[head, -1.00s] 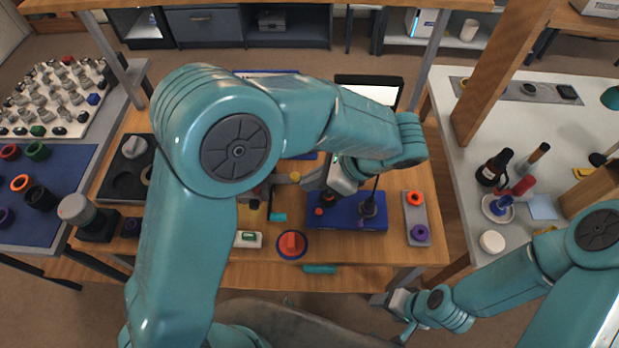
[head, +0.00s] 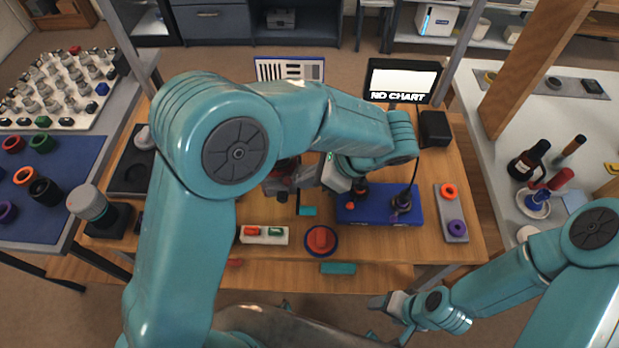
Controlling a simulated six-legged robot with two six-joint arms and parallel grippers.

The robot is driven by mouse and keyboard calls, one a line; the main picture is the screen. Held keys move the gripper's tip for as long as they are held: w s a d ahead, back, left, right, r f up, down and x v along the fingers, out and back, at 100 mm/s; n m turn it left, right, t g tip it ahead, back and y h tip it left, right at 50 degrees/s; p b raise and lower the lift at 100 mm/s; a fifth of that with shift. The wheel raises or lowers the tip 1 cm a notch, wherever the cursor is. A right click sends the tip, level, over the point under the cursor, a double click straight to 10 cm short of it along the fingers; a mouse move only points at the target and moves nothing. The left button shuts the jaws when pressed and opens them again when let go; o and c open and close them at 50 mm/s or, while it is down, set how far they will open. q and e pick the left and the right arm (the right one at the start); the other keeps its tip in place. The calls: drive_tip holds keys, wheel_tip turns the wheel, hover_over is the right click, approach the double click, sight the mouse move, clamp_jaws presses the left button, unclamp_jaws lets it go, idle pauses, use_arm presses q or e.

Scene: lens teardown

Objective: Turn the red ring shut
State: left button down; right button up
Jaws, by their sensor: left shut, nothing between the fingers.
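A red round piece (head: 321,239) sits on a dark blue disc (head: 311,254) near the table's front edge; I cannot tell if it is the red ring. An orange-red ring (head: 450,191) lies on a grey plate at the right. My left gripper (head: 277,186) is shut and empty, over the table's middle, behind and left of the blue disc and apart from it. My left arm hides much of the table's left side. My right gripper (head: 378,303) is low in front of the table, away from these things; its jaws are too small to read.
A blue box (head: 380,214) with small parts stands right of my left gripper. A white tray (head: 263,240) holds a red and a green piece. A teal block (head: 338,268) lies at the front edge. A screen (head: 403,78) stands at the back. Bare wood shows right of the teal block.

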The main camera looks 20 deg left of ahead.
use_arm(q)
drive_tip(key=shift+a, duration=0.35)
use_arm(e)
drive_tip(key=shift+a+f, duration=0.2)
drive_tip(key=shift+a, duration=0.2)
